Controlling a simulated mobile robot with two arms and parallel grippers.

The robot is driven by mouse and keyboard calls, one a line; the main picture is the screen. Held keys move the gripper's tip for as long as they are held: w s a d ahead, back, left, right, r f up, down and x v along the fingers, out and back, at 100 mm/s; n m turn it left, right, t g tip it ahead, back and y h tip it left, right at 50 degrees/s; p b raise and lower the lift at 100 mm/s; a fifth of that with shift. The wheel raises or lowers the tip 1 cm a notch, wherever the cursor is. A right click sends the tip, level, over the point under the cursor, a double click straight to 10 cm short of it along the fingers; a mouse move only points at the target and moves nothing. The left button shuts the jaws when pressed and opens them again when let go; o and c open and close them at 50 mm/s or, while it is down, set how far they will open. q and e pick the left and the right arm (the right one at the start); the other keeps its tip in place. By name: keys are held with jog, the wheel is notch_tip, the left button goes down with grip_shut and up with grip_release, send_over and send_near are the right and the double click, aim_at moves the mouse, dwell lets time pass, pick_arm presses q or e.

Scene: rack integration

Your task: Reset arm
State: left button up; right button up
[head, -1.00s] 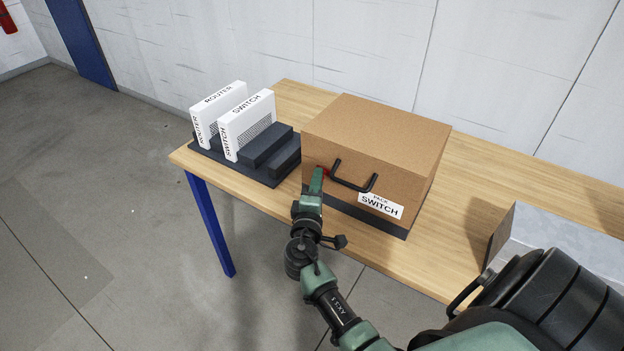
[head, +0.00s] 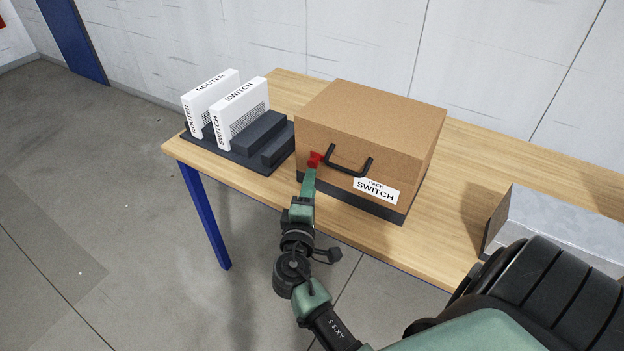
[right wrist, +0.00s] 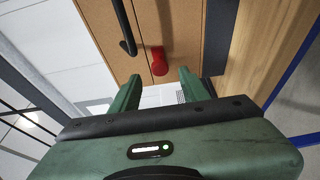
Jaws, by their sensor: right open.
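My right gripper (head: 309,176) is open and empty, just in front of the brown box (head: 365,125) on the table. A red knob-like part (head: 315,159) on the box's front face sits just beyond the fingertips, left of the black handle (head: 350,168). In the right wrist view, the two green fingers of the right gripper (right wrist: 158,82) stand apart. The red part (right wrist: 159,62) shows ahead of the gap between them, with nothing held. My left gripper is out of view.
White units marked ROUTER (head: 210,95) and SWITCH (head: 240,110) stand in a dark holder (head: 255,160) at the table's left end. A grey metal box (head: 555,225) lies at the right. The wooden table (head: 450,235) is bare between the boxes. Floor is open at left.

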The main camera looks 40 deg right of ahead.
jog(key=shift+s+a, duration=0.45)
jog(key=s+a+f+g+y, duration=0.2)
jog(key=s+a+f+y, duration=0.1)
jog(key=f, duration=0.9)
jog(key=s+a+f+g+y+b, duration=0.1)
jog(key=s+a+f+y, duration=0.2)
jog(key=f, duration=0.9)
jog(key=s+a+f+g+y, duration=0.2)
jog(key=s+a+f+y, duration=0.15)
jog(key=f, duration=0.85)
jog(key=s+a+f+m+g+y+b, duration=0.1)
jog(key=s+a+f+m+g+y, duration=0.15)
jog(key=s+f, duration=1.1)
jog(key=s+d+f+m+g, duration=0.1)
jog(key=s+f+m+g, duration=0.1)
jog(key=s, duration=0.7)
jog(key=s+d+f+m+g, duration=0.1)
jog(key=s+f, duration=0.3)
jog(key=s, duration=0.6)
jog(key=shift+s+d+f+m+g+y+b, duration=0.15)
jog(key=shift+s+f+m+g+y+b, duration=0.2)
jog(key=shift+m+g, duration=0.25)
jog(key=shift+w, duration=0.1)
